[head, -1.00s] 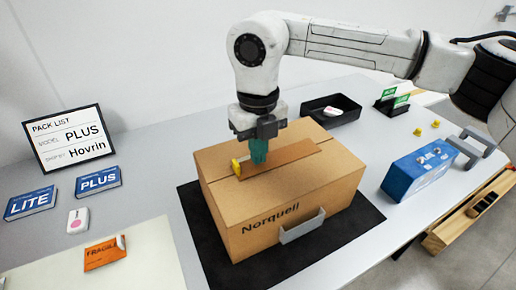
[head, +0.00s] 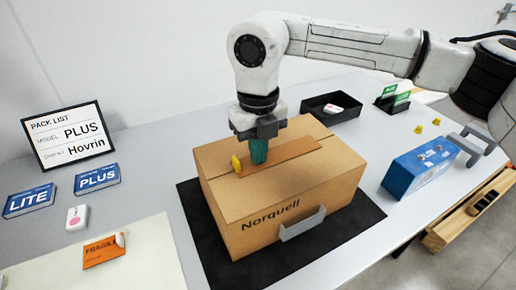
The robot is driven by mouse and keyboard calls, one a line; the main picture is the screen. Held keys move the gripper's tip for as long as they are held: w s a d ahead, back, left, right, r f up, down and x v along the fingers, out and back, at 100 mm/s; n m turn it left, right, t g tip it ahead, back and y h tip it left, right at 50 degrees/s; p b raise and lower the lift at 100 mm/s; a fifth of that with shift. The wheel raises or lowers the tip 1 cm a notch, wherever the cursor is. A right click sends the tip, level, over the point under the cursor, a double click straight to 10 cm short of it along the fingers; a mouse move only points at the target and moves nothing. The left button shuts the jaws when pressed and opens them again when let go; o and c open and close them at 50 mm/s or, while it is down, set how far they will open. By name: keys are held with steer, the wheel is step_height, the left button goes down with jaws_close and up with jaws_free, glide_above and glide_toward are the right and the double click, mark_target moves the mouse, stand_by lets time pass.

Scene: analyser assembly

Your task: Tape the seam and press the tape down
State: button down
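A closed cardboard box (head: 325,195) marked "Norquell" stands on a black mat (head: 203,240). A darker brown strip of tape (head: 290,157) lies along the middle of its top, over the line of the seam. My gripper (head: 259,152) points straight down over the box top, at the left part of the strip. A teal piece shows at its tip, at or just above the strip; I cannot tell whether it is the fingers or a held thing. A small yellow piece (head: 236,164) is on the box top just left of the tip. The seam under the tape is hidden.
A pack list sign (head: 68,137) reads PLUS and Hovrin. LITE (head: 29,201) and PLUS (head: 98,178) packets and an orange FRAGILE label (head: 103,251) lie left. A black tray (head: 345,112) is behind the box. A blue case (head: 418,169) and two yellow pieces (head: 427,125) are right.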

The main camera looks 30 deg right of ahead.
steer(key=shift+r+p, duration=1.75)
steer(key=shift+r, duration=1.25)
